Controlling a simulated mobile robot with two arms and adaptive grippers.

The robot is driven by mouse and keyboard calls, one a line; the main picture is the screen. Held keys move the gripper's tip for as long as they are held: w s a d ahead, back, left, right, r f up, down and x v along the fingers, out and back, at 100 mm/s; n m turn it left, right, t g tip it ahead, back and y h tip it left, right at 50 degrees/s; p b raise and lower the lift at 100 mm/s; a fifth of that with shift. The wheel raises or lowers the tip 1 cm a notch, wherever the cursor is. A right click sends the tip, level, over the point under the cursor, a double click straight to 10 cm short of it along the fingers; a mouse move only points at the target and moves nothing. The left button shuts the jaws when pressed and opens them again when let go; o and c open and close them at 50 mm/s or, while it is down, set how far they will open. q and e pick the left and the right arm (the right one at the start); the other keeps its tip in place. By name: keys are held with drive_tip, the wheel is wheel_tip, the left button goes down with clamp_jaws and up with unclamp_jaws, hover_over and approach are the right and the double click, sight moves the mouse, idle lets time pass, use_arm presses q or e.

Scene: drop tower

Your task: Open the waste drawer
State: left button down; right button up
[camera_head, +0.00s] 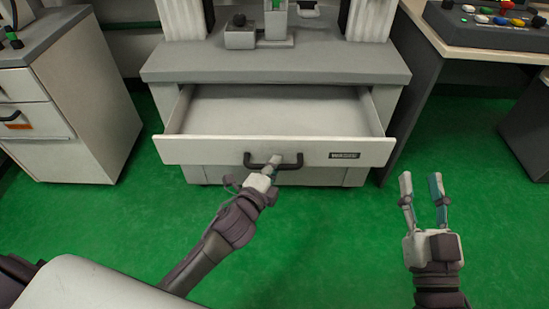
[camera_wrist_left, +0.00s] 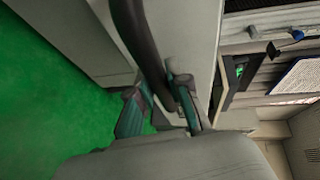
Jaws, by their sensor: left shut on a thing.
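The waste drawer (camera_head: 215,151) is pulled out from under a grey bench, and its inside looks empty. A small dark label sits at the right of its pale front. A black bar handle (camera_head: 252,161) is on the front, left of the label. My left gripper (camera_head: 274,164) is shut on the handle, which also shows in the left wrist view (camera_wrist_left: 138,38) running between the fingers of my left gripper (camera_wrist_left: 160,104). My right gripper (camera_head: 423,188) is open and empty, in front of and to the right of the drawer.
The bench top (camera_head: 275,64) above the drawer carries a small grey and green device (camera_head: 262,32). A white cabinet (camera_head: 75,118) with a black handle stands at left. A desk (camera_head: 490,45) with a control panel (camera_head: 495,22) stands at right. The green floor in front is clear.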

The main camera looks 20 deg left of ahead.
idle(0.3)
use_arm(q)
drive_tip(key=c, duration=1.1)
unclamp_jaws()
drive_tip(key=v, duration=1.2)
drive_tip(key=shift+d, duration=0.1)
